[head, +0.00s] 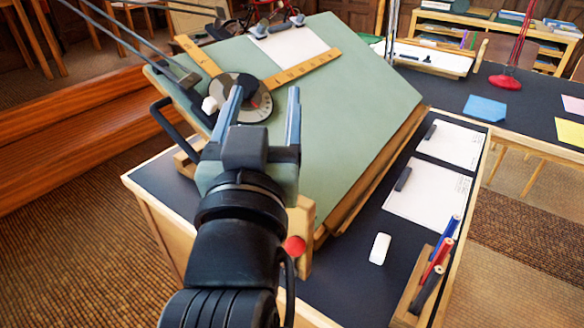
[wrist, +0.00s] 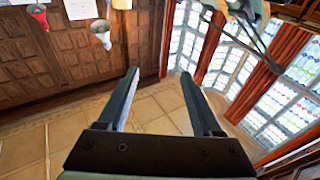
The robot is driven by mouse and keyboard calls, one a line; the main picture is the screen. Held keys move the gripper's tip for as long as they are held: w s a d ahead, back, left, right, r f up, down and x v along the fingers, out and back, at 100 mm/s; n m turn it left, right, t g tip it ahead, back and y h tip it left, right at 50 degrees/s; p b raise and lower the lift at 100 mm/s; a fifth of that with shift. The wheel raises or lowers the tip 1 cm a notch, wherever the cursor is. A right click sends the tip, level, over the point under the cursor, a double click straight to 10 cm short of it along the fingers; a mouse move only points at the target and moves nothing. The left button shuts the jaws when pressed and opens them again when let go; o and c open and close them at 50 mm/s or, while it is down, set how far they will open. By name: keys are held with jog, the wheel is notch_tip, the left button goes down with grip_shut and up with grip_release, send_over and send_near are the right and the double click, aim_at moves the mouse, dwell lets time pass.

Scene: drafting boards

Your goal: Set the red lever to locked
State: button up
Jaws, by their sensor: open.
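A red ball knob (head: 294,246), which looks like the end of the red lever, shows just right of my wrist, by a wooden block (head: 303,222) at the near edge of the tilted green drafting board (head: 350,110). The rest of the lever is hard to make out, and its setting cannot be told. My gripper (head: 265,95) is open and empty, its fingers pointing away over the board, beyond the knob. In the wrist view my gripper (wrist: 160,74) has nothing between its fingers, and the lever is out of view there.
A drafting head with a round dial (head: 255,108) and wooden rulers (head: 308,65) lies on the board near my fingers. To the right are a white eraser (head: 380,248), a wooden pen holder (head: 408,305) and papers (head: 430,192). A second desk (head: 530,100) stands behind.

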notch_tip(320, 180, down, 3)
jog(key=w+a+g+p, duration=0.1)
jog(key=g+p, duration=0.2)
jog(key=p, duration=0.2)
jog(key=m+g+h+p, duration=0.1)
jog(key=g+h+p, duration=0.3)
jog(key=g+p, duration=0.85)
send_near(289, 249)
jog(key=w+d+f+t+p, duration=0.1)
jog(key=f, duration=0.1)
jog(key=w+d+f+t+p, duration=0.1)
jog(key=d+f, duration=0.1)
jog(key=f, duration=0.1)
jog(key=w+d+f+t+p, duration=0.1)
jog(key=f, duration=0.1)
jog(key=shift+w+d+f+t, duration=0.1)
jog(key=shift+d+f+t, duration=0.15)
jog(key=shift+f, duration=0.1)
jog(key=shift+a, duration=0.1)
grip_shut()
jog(key=shift+a, duration=0.25)
